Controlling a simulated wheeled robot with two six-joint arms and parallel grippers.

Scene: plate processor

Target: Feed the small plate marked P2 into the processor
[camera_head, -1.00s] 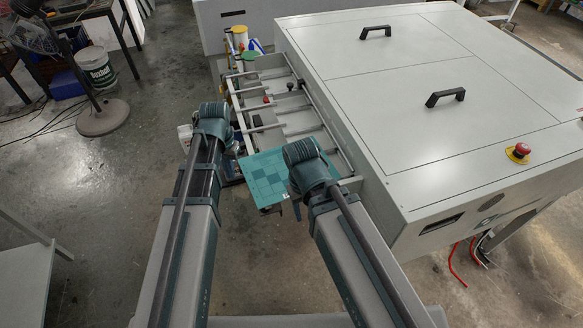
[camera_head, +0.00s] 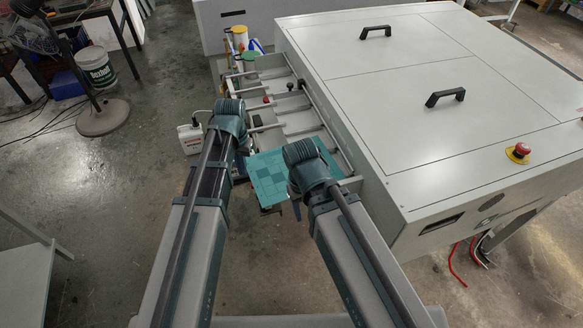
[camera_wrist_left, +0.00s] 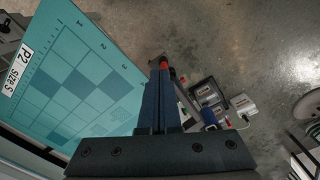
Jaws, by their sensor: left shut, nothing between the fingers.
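The teal plate (camera_head: 268,174) has a checkered pattern and lies at the near end of the processor's feed rails (camera_head: 285,125). In the left wrist view the plate (camera_wrist_left: 88,78) fills the upper left, and its white label reads P2 size S. My left gripper (camera_head: 241,168) is beside the plate's left edge, partly hidden by its own wrist. In the left wrist view its fingers (camera_wrist_left: 160,75) are together and empty, just right of the plate. My right gripper (camera_head: 297,209) is at the plate's right near side; its wrist covers part of the plate, and its jaw state is unclear.
The grey processor (camera_head: 410,100) stands to the right, with black handles and a red emergency button (camera_head: 519,151). Bottles (camera_head: 240,38) stand beyond the rails.

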